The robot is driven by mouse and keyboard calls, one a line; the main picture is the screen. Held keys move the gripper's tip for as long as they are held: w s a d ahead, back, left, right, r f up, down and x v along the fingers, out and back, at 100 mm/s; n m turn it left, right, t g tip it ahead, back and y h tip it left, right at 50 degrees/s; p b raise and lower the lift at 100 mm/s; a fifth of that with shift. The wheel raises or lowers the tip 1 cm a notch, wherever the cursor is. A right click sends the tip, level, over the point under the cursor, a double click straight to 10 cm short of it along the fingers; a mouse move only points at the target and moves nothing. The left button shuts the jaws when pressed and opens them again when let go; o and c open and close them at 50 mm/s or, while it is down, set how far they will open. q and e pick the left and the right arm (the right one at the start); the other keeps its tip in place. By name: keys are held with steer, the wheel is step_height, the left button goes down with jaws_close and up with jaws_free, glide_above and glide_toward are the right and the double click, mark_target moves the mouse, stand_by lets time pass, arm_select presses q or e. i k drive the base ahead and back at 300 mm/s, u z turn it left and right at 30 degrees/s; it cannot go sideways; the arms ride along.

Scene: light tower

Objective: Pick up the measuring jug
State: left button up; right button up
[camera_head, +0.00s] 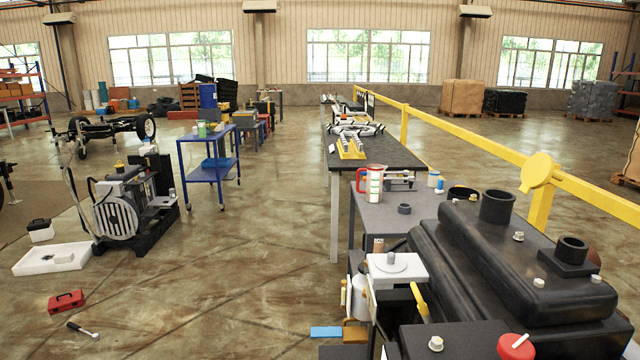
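The measuring jug (375,185) stands upright on a grey workbench (395,222), right of the picture's middle. It is a pale cylinder with a red rim, a red handle on its left side and markings on its front. Nothing hides its front. Neither of my grippers is in view, so nothing is seen holding or touching the jug.
A large black machine housing (490,255) fills the lower right, close to the workbench. A yellow railing (475,145) runs behind. A dark ring (404,209) and a small metal frame (400,181) are near the jug. Open floor (250,270) lies left, with a red toolbox (66,302).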

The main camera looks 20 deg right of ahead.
mark_target(375, 171)
steer(key=u, duration=1.75)
steer(key=i, duration=1.15)
steer(key=z, duration=2.4)
steer(key=i, duration=5.2)
steer(key=z, duration=0.65)
